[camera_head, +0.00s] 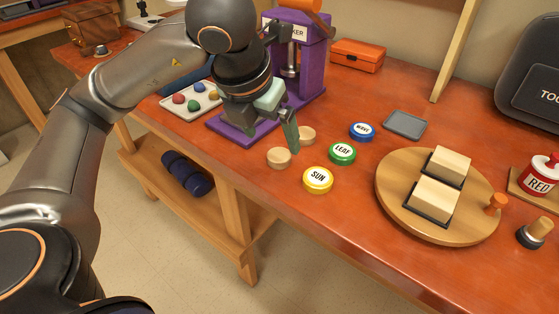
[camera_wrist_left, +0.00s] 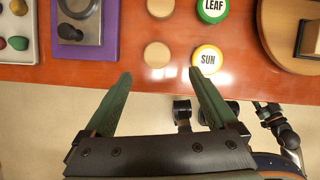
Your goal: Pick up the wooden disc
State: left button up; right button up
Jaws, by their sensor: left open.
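Two plain pale wooden discs lie on the red-brown bench top, one nearer the front edge (camera_head: 279,158) and one just behind it (camera_head: 306,135). In the left wrist view the front disc (camera_wrist_left: 157,54) sits ahead of the fingertips, about centred between them, and the rear disc (camera_wrist_left: 160,7) is at the top edge. My left gripper (camera_wrist_left: 160,74) is open, with nothing between its fingers. In the head view it (camera_head: 289,136) hangs beside the discs, above the bench. My right gripper is in neither view.
Yellow SUN (camera_head: 318,180), green LEAF (camera_head: 342,154) and blue (camera_head: 362,131) discs lie right of the wooden ones. A purple press (camera_head: 312,65) and a tray of coloured balls (camera_head: 187,112) stand behind and left. A round wooden board (camera_head: 400,218) holds two blocks.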

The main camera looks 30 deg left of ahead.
aim_at(278, 156)
pick_arm(q)
jog(key=shift+x, duration=0.8)
jog(key=shift+w+f, duration=0.1)
jog(key=shift+f, duration=0.25)
jog(key=x, duration=0.4)
jog(key=shift+w+a+f+b, duration=0.1)
jog(key=shift+a+f+b, duration=0.15)
jog(key=shift+b, duration=0.15)
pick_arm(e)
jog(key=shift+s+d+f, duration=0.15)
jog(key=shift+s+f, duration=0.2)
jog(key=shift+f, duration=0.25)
pick_arm(q)
jog(key=shift+r, duration=0.1)
jog(key=c, duration=1.4)
jog(key=shift+c, duration=0.2)
jog(key=shift+r, duration=0.1)
